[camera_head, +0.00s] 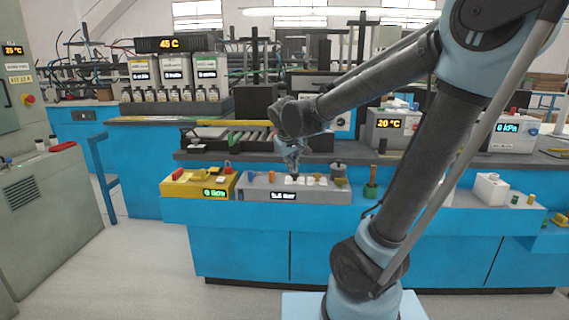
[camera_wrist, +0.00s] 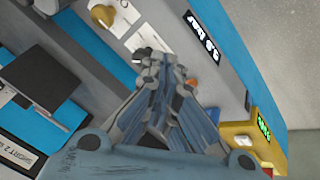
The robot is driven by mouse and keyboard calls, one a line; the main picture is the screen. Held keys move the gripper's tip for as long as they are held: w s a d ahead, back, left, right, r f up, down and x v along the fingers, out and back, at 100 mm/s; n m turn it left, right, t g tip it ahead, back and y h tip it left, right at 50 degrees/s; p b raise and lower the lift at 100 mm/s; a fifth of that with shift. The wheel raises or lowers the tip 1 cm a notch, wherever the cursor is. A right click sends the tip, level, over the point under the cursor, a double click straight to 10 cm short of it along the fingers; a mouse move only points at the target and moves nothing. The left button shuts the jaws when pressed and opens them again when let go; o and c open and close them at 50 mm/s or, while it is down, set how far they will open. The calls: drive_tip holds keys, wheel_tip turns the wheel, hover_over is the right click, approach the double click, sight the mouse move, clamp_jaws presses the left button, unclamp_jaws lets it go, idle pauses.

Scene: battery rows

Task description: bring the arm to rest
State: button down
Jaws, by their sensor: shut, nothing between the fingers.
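My gripper (camera_head: 293,172) points down over the grey panel box (camera_head: 262,194) on the blue bench, with its arm reaching in from the right. In the wrist view the fingers of my gripper (camera_wrist: 150,58) are together and nothing shows between them. The fingertips are close to the box's top, near its white pieces; I cannot tell whether they touch. The grey box carries a lit readout and small coloured knobs.
A yellow box (camera_head: 200,186) with a green readout stands left of the grey box. A green-based knob (camera_head: 371,184) is to its right. A raised dark shelf (camera_head: 350,158) runs behind. A grey-green cabinet (camera_head: 45,210) stands at far left. Open floor lies in front.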

drive_tip(key=s+d+f+m+g, duration=0.2)
drive_tip(key=s+d+f+m, duration=0.15)
drive_tip(key=s+d, duration=0.8)
drive_tip(key=s+d+f+m+g+y, duration=0.1)
drive_tip(key=s+d+f+m, duration=0.1)
drive_tip(key=s+d+f, duration=0.3)
drive_tip(key=s+f, duration=0.3)
drive_tip(key=s, duration=0.4)
drive_tip(key=shift+s+d+f+g, duration=0.15)
drive_tip(key=shift+s+f+g, duration=0.25)
drive_tip(key=shift+w+f, duration=0.2)
drive_tip(key=shift+w, duration=0.25)
